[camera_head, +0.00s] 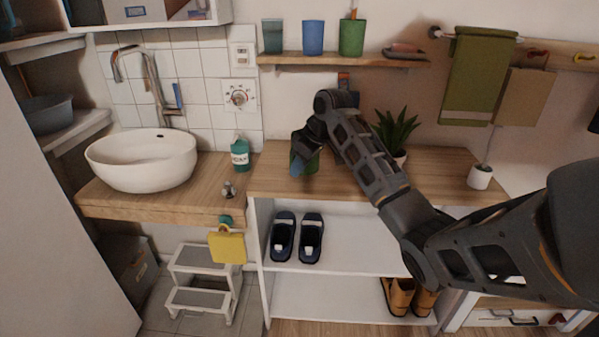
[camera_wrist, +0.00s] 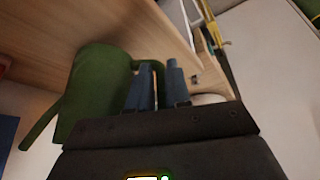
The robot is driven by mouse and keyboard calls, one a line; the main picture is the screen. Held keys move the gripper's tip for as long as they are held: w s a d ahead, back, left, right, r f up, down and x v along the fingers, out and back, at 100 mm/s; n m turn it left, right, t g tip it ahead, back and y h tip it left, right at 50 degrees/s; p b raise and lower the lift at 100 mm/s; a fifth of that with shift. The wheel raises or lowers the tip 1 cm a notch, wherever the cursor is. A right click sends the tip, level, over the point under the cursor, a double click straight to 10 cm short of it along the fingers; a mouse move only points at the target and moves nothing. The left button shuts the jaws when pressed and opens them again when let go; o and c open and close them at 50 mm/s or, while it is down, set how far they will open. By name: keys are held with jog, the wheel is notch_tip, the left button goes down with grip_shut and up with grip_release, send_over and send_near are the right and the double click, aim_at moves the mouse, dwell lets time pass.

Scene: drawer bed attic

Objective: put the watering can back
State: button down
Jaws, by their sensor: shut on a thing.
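The green watering can (camera_head: 312,164) is at the wooden counter, left of the potted plant, mostly hidden behind my gripper and wrist in the head view. In the wrist view the can (camera_wrist: 98,85) shows larger, tilted in the picture, with its spout at the lower left. My gripper (camera_head: 297,167) points down at the can's near side. Its two blue-grey fingers (camera_wrist: 159,72) are close together beside the can's body, shut on its handle. I cannot tell whether the can's base touches the counter.
The wooden counter (camera_head: 262,184) holds a potted plant (camera_head: 398,130) and a white brush holder (camera_head: 480,177). A soap bottle (camera_head: 240,154) and a white basin (camera_head: 143,160) stand left. A wall shelf (camera_head: 340,61) with cups hangs above. Shoes (camera_head: 297,237) fill part of the shelf below.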

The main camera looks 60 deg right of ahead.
jog(key=shift+f, duration=1)
jog(key=c, duration=1.1)
grip_release()
jog(key=shift+o, duration=0.2)
jog(key=v, duration=1.2)
